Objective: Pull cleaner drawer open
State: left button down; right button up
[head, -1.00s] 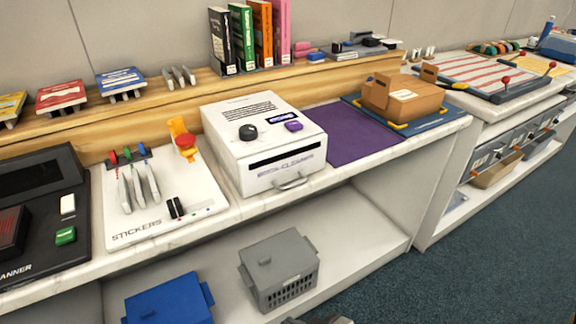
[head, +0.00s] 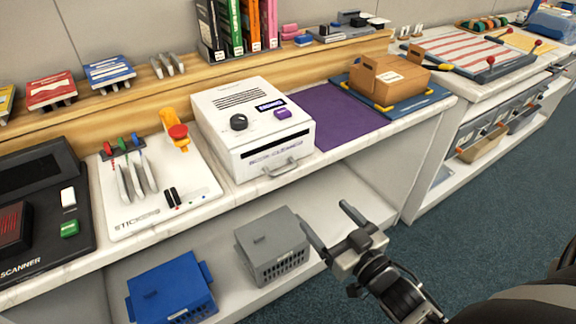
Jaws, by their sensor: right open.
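The cleaner (head: 252,125) is a white box on the counter with a black knob, a purple button and a dark slot in its front. A metal drawer handle (head: 282,169) sits low on its front face, and the drawer looks shut. My right gripper (head: 328,224) is in the head view, below and to the right of the handle, in front of the counter. Its two fingers are apart with nothing between them, and it does not touch the handle. My left gripper is not in view.
The white counter edge (head: 232,191) runs under the cleaner. A purple mat (head: 325,118) and a cardboard box (head: 391,80) lie to the right. The stickers board (head: 190,190) is to the left. A grey bin (head: 272,250) and a blue bin (head: 170,290) stand on the lower shelf.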

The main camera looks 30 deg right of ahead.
aim_at(288, 175)
jog(key=w, duration=0.5)
jog(key=w+a, duration=0.1)
jog(key=w, duration=0.9)
jog(key=shift+w+a, duration=0.15)
jog(key=shift+w, duration=0.2)
